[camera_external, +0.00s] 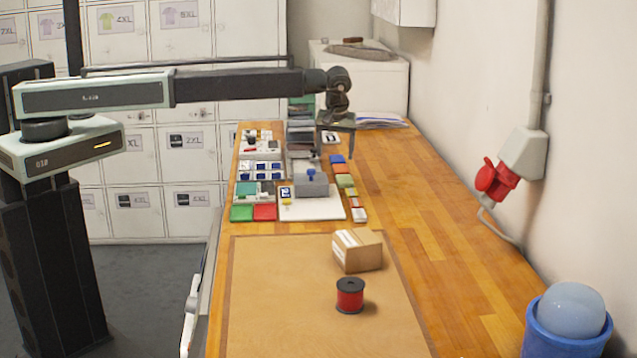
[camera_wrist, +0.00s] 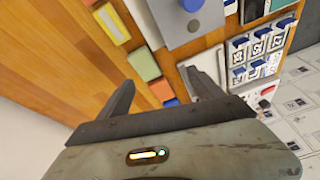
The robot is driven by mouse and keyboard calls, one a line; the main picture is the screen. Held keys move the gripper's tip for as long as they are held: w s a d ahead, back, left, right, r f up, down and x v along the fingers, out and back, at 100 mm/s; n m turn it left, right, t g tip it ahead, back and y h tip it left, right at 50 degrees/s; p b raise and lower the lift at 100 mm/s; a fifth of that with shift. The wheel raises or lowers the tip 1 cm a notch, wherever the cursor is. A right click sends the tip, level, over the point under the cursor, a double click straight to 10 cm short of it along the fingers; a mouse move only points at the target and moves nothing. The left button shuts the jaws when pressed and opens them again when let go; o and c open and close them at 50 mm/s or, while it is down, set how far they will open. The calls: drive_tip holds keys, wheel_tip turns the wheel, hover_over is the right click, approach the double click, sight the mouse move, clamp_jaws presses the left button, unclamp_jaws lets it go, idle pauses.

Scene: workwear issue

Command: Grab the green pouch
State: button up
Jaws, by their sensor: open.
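My gripper (camera_external: 335,146) is open and empty, pointing down above the far part of the bench. In the wrist view its two fingertips (camera_wrist: 160,78) are apart, with a row of small coloured pieces below and beyond them. A flat light-green piece (camera_wrist: 143,63) lies just beyond the left finger, with an orange piece (camera_wrist: 163,90) beside it, between the fingers. In the external view a green piece (camera_external: 345,181) lies in the right-hand row, and a brighter green square (camera_external: 241,213) lies at the near left. I cannot tell which green piece is the pouch.
A grey block with a blue knob (camera_external: 311,186) stands on a white board (camera_external: 315,209) beside the row. A cardboard box (camera_external: 357,251) and a red spool (camera_external: 350,296) stand on the brown mat (camera_external: 270,300).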

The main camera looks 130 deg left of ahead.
sight(345, 179)
drive_tip(key=shift+t, duration=0.3)
drive_tip(key=a, duration=0.1)
drive_tip(key=w+a+f, duration=0.1)
drive_tip(key=a+b, duration=0.1)
drive_tip(key=shift+w+f, duration=0.4)
drive_tip(key=shift+f, duration=0.25)
drive_tip(key=b+x, duration=0.7)
drive_tip(key=shift+d+f+b, duration=0.25)
drive_tip(key=shift+f+b, duration=0.05)
drive_tip(key=shift+b, duration=0.05)
drive_tip(key=shift+r, duration=0.2)
drive_tip(key=c, duration=1.5)
